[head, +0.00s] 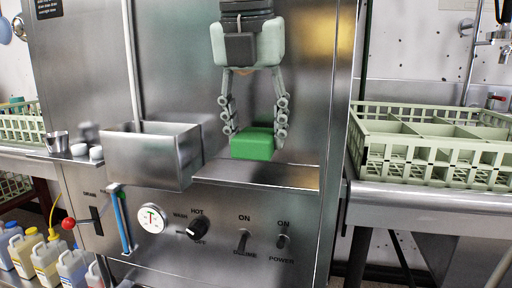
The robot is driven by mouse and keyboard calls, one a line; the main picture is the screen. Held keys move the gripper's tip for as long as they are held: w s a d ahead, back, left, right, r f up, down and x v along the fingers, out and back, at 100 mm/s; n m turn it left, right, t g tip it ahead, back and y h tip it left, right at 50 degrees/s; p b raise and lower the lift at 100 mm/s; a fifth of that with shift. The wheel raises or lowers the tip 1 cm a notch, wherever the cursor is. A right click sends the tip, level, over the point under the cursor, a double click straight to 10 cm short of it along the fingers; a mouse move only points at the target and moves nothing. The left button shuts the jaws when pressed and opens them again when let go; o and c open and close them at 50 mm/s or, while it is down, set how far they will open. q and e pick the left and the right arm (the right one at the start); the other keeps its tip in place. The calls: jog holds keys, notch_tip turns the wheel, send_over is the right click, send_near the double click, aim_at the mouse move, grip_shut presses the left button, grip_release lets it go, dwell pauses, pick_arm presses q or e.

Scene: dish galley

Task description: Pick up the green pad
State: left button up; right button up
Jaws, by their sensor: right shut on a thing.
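The green pad (252,144) is a small bright green block in the middle of the head view, at the steel ledge of the machine. My right gripper (254,130) comes down from above, with one finger on each side of the pad. It is shut on the pad. The pad appears level; whether its underside touches the ledge I cannot tell. My left gripper is not in view.
A steel box (155,152) stands left of the pad, close by. The ledge (262,174) runs below it, above a dial and knobs. A pale green dish rack (430,140) sits on the right counter. Several bottles (45,258) stand lower left.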

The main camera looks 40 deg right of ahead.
aim_at(257, 132)
notch_tip(257, 132, up, 3)
jog(key=shift+r, duration=0.2)
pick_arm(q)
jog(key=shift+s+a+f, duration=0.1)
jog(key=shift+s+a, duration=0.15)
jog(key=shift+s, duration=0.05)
pick_arm(e)
jog(key=s+a, duration=1.2)
jog(key=a, duration=0.3)
jog(key=shift+s+f, duration=0.2)
jog(key=shift+s, duration=0.2)
jog(key=shift+o, duration=0.9)
jog(key=c, duration=0.4)
